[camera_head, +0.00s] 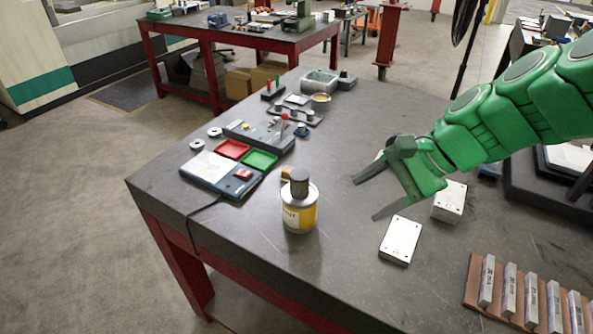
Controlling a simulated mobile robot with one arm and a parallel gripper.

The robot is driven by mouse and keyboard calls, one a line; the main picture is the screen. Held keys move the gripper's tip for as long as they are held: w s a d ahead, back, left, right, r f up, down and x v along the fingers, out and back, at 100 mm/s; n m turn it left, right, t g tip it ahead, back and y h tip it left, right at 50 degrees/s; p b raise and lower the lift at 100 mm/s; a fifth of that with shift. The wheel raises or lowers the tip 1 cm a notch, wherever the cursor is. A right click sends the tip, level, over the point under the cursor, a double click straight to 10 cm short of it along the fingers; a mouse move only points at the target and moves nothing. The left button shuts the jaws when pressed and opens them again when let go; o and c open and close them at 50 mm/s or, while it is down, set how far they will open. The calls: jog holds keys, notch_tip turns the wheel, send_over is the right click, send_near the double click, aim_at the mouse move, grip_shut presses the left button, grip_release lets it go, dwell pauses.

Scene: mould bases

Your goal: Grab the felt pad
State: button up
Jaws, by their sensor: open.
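My gripper (366,199) hangs over the middle of the dark workbench (340,240) at the end of my green arm. Its two dark fingers are spread apart and point left, with nothing between them. I cannot make out a felt pad for sure. A small tan-brown piece (286,174) shows just behind a jar, left of my gripper and apart from it; the jar hides part of it, and I cannot tell what it is. The jar (299,212) has a yellow label and a dark grey ribbed top (299,182).
Two pale metal blocks (400,240) (449,201) lie below and right of my gripper. A wooden rack (477,285) of metal bars is at lower right. A control panel (210,171) and red and green trays (231,149) (259,160) lie left. Bare bench surrounds the jar's front.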

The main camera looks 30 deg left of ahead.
jog(key=w+a+f+m+y, duration=0.1)
jog(key=w+a+m+y, duration=0.2)
jog(key=w+a+m, duration=0.5)
jog(key=w+a+f+m+y, duration=0.25)
jog(key=w+a, duration=0.65)
jog(key=a, duration=0.5)
send_near(285, 171)
jog(key=f, duration=0.1)
jog(key=a+f, duration=0.2)
jog(key=shift+w+a+m+t+y, duration=0.2)
jog(key=shift+w+m+t+y, duration=0.05)
jog(key=shift+w+t+y, duration=0.1)
jog(key=shift+a+f, duration=0.2)
jog(key=shift+a, duration=0.05)
jog(key=shift+s+r+x, duration=0.1)
jog(key=shift+r+x, duration=0.05)
jog(key=shift+x, duration=1.65)
jog(key=shift+s+r+x, duration=0.1)
jog(key=shift+r+x, duration=0.05)
jog(key=shift+x, duration=1.65)
jog(key=shift+a, duration=0.1)
jog(key=shift+c, duration=0.3)
jog(key=c, duration=1)
